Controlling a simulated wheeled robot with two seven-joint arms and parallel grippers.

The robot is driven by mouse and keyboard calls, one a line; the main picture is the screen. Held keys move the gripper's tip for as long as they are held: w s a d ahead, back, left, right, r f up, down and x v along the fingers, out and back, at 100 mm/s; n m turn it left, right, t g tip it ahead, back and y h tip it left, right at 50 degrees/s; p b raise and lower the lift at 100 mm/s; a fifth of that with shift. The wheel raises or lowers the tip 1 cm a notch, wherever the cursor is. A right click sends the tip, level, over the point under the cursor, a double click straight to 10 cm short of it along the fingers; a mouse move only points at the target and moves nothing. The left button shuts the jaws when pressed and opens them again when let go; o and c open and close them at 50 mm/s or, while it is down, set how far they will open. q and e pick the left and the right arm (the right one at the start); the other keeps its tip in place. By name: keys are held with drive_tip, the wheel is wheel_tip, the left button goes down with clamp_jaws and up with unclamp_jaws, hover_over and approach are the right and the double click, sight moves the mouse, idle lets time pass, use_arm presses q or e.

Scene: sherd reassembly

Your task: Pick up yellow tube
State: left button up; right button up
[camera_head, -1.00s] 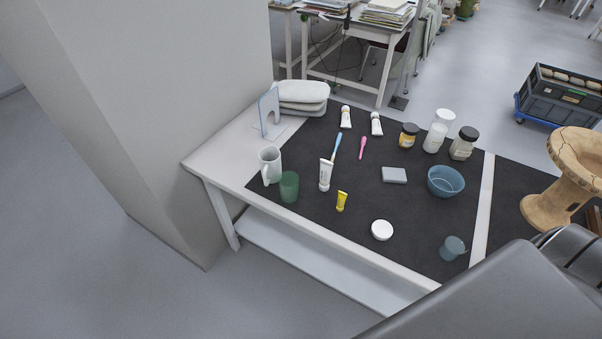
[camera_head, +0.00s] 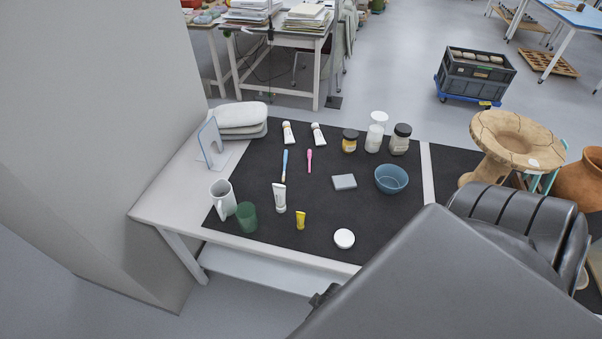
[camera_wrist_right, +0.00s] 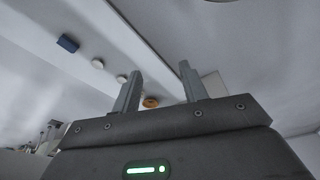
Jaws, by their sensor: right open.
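The small yellow tube (camera_head: 300,221) lies on the black mat (camera_head: 265,174) near the table's front edge, in the head view. It is right of and below a larger white tube (camera_head: 279,197). My right gripper (camera_wrist_right: 160,84) shows in the right wrist view with its two fingers apart and nothing between them. That view looks toward a pale wall or ceiling, away from the mat. A large grey part of my own body covers the lower right of the head view. My left gripper is not in view.
Left of the tube stand a green cup (camera_head: 247,217) and a white mug (camera_head: 222,199). A white round lid (camera_head: 344,239) lies to its right. A blue bowl (camera_head: 391,179), a grey block (camera_head: 344,182) and several jars are farther back. A pale stone vessel (camera_head: 510,143) stands at right.

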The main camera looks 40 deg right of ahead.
drive_tip(key=w+a+r+n+t+p, duration=0.15)
drive_tip(key=w+r, duration=0.25)
drive_tip(key=r, duration=0.5)
drive_tip(key=w+a+r+n+t, duration=0.15)
drive_tip(key=w+r, duration=0.25)
drive_tip(key=r, duration=0.4)
drive_tip(key=w+a+r+n+t+y, duration=0.2)
drive_tip(key=w+a+r+n+y, duration=0.1)
drive_tip(key=w+a+r+n, duration=0.45)
wheel_tip(320, 180, up, 5)
drive_tip(key=n+g+h+p, duration=0.15)
drive_tip(key=n+g, duration=0.45)
drive_tip(key=n, duration=2.4)
hover_over(301, 218)
drive_tip(key=d, duration=0.1)
drive_tip(key=shift+h, duration=0.45)
wheel_tip(301, 218, down, 5)
drive_tip(key=shift+w+f+b, duration=0.15)
drive_tip(key=shift+f+b, duration=0.05)
drive_tip(key=shift+b, duration=0.55)
drive_tip(key=shift+a+f+p, duration=0.15)
drive_tip(key=shift+f+p, duration=0.2)
drive_tip(key=shift+f, duration=0.15)
wheel_tip(301, 218, down, 4)
drive_tip(key=shift+w+a+f+p, duration=0.1)
drive_tip(key=shift+w+a+p, duration=0.05)
drive_tip(key=shift+p, duration=0.15)
